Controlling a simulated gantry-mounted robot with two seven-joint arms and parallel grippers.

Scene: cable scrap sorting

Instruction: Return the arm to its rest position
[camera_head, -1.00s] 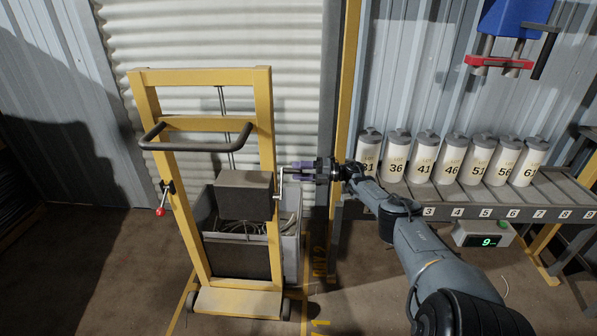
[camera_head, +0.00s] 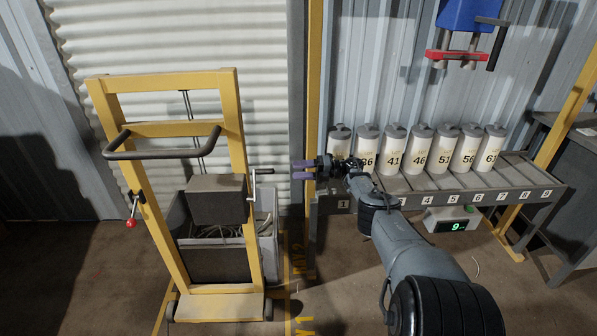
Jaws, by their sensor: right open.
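My right arm reaches in from the lower right. The arm's wrist hides part of the left end of the canister row. My left gripper is not in view.
A grey bin (camera_head: 268,240) with cables stands behind the trolley. Several numbered white canisters (camera_head: 420,150) stand on a numbered shelf (camera_head: 500,190) at right. A green-lit display (camera_head: 458,226) hangs below it. A red and blue device (camera_head: 458,56) is on the wall.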

